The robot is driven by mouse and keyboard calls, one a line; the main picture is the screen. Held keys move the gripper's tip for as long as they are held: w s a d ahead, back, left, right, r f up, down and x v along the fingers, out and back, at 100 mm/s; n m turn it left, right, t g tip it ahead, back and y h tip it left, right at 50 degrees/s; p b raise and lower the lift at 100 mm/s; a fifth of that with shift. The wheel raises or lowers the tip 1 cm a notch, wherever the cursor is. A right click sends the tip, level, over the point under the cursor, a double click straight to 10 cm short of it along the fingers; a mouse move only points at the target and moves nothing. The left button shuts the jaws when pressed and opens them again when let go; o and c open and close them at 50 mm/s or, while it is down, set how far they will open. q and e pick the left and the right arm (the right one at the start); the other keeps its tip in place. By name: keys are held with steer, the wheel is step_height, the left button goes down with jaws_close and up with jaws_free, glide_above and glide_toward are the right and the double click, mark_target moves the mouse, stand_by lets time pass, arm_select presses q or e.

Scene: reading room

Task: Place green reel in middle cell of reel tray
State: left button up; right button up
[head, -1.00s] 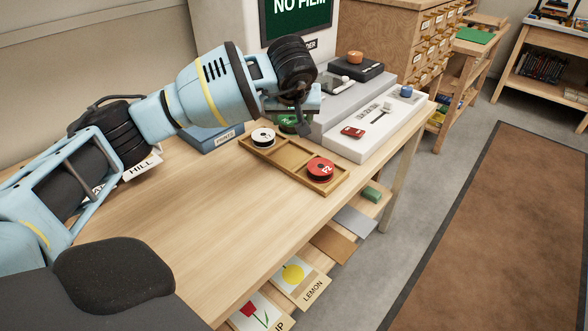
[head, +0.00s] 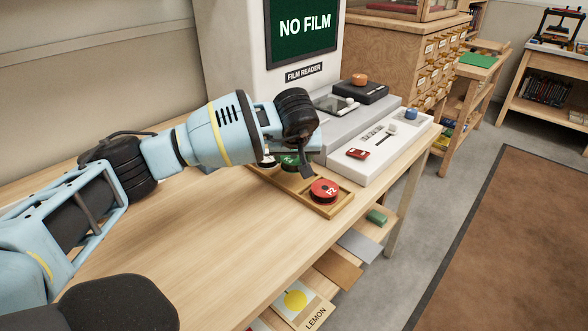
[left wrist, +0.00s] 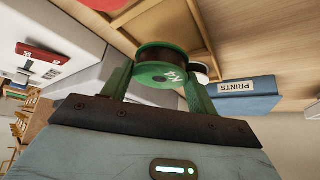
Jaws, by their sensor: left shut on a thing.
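The green reel (head: 288,160) is held in my left gripper (head: 302,168), over the middle part of the wooden reel tray (head: 337,209). In the left wrist view the green reel (left wrist: 160,73) sits between the two green fingers, with tray dividers behind it. I cannot tell whether it touches the tray floor. The red reel (head: 324,191) lies in the near cell. The white reel (head: 268,163) is in the far cell, partly hidden by my arm; its edge also shows in the left wrist view (left wrist: 202,70). My right gripper is not in view.
A film reader (head: 230,60) stands behind the tray. Its white control panel (head: 385,140) with a red piece (head: 357,153) is right of the tray. A blue PRINTS box (left wrist: 245,97) is near the tray. The table (head: 200,235) is clear at the front left.

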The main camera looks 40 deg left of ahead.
mark_target(294, 163)
arm_select(q)
steer(key=shift+f, duration=1.85)
steer(key=shift+f, duration=0.1)
steer(key=o, duration=1)
steer(key=shift+f, duration=0.1)
steer(key=shift+s+d+r, duration=0.1)
steer(key=shift+s+r, duration=0.05)
steer(key=shift+r, duration=0.4)
steer(key=p+v, duration=0.1)
steer(key=v, duration=1)
steer(key=shift+s+d, duration=0.1)
